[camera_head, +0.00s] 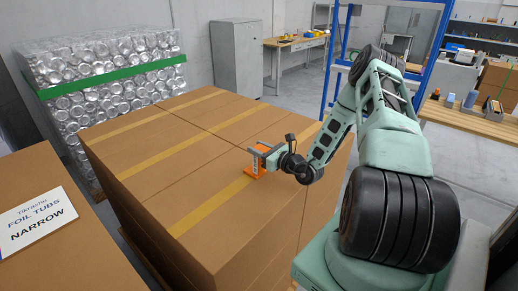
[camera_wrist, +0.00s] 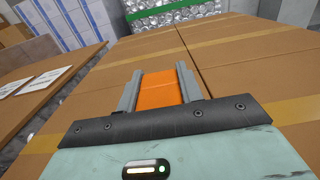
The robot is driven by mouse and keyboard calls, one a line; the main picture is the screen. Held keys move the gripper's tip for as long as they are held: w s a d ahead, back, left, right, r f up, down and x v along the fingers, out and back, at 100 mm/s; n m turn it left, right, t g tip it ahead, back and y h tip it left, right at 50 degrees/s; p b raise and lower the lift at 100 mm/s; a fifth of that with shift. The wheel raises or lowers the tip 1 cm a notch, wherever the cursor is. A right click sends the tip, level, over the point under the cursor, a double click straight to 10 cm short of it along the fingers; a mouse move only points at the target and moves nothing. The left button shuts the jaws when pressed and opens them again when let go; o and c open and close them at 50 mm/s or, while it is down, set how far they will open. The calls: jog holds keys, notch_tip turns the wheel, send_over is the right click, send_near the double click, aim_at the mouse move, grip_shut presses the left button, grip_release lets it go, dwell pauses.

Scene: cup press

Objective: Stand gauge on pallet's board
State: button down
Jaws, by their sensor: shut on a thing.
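The orange gauge (camera_head: 257,168) is at my gripper, over the brown top of the large carton stack (camera_head: 235,215). My gripper (camera_head: 262,153) is shut on it. In the wrist view the orange gauge (camera_wrist: 160,92) lies between the two grey fingers of my gripper (camera_wrist: 158,78). The gauge's lower end is close to the brown top, near a tan tape strip. I cannot tell if it touches. Its lower part is hidden in the wrist view. No separate board stands out; the brown top is the only surface below the gauge.
A carton with a sign reading "Foil Tubs Narrow" (camera_head: 38,222) is at left. A workbench (camera_head: 470,120) and blue rack frame (camera_head: 333,65) are at right. The carton top around the gauge is clear.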

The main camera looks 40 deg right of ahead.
jog(key=shift+f, duration=0.15)
jog(key=c, duration=1)
grip_release()
jog(key=shift+o, duration=0.4)
